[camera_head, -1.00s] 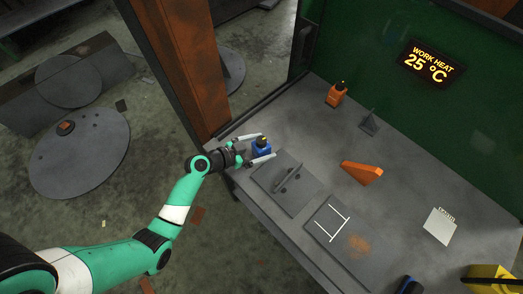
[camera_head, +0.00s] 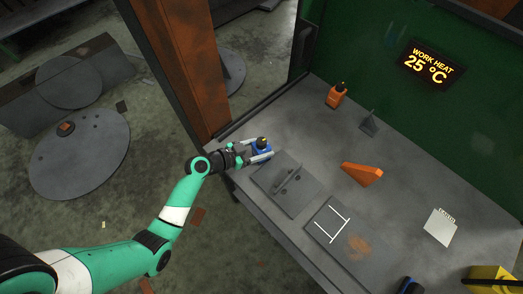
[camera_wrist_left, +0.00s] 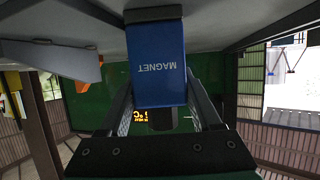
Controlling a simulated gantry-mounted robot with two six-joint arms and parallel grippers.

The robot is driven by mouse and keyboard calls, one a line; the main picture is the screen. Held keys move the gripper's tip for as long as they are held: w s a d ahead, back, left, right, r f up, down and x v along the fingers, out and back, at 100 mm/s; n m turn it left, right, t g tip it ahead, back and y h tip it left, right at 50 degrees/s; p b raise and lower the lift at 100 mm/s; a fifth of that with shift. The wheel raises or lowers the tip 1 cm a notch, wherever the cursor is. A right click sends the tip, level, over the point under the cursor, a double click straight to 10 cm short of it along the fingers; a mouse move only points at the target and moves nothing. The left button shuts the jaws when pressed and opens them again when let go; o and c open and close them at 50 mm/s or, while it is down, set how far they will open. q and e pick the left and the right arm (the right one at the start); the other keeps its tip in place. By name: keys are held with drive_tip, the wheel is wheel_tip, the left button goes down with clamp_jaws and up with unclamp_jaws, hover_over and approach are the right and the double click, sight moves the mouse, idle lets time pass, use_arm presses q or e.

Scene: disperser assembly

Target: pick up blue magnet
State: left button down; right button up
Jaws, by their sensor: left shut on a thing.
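The blue magnet (camera_head: 263,150) stands on the grey workbench near its left edge in the head view. It has a dark top with a yellowish mark. My left gripper (camera_head: 262,151) is shut on it, with one finger on each side. In the left wrist view the blue magnet (camera_wrist_left: 158,62), printed "MAGNET", sits between the two fingers of my left gripper (camera_wrist_left: 162,100). The wrist picture is upside down. I cannot tell any gap between the magnet and the bench. My right gripper is not in view.
A grey plate (camera_head: 306,197) with a handle lies just right of the magnet. Beyond are a plate with white lines (camera_head: 318,243), an orange wedge (camera_head: 361,173), an orange bottle-like item (camera_head: 336,95) and a grey pointed piece (camera_head: 369,124). An orange post (camera_head: 176,60) stands behind my left arm.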

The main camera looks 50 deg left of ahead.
sight(257, 144)
use_arm(q)
drive_tip(key=shift+r, duration=0.25)
drive_tip(key=shift+r+p, duration=0.4)
drive_tip(key=shift+r, duration=0.2)
wheel_tip(257, 144, up, 2)
drive_tip(key=shift+s+d+r+p, duration=0.1)
drive_tip(key=shift+r+p, duration=0.15)
drive_tip(key=shift+p, duration=0.4)
drive_tip(key=s+d+r+p, duration=0.5)
drive_tip(key=s+d+r, duration=0.3)
drive_tip(key=s+r, duration=0.1)
drive_tip(key=shift+s+d, duration=0.3)
drive_tip(key=shift+s, duration=0.6)
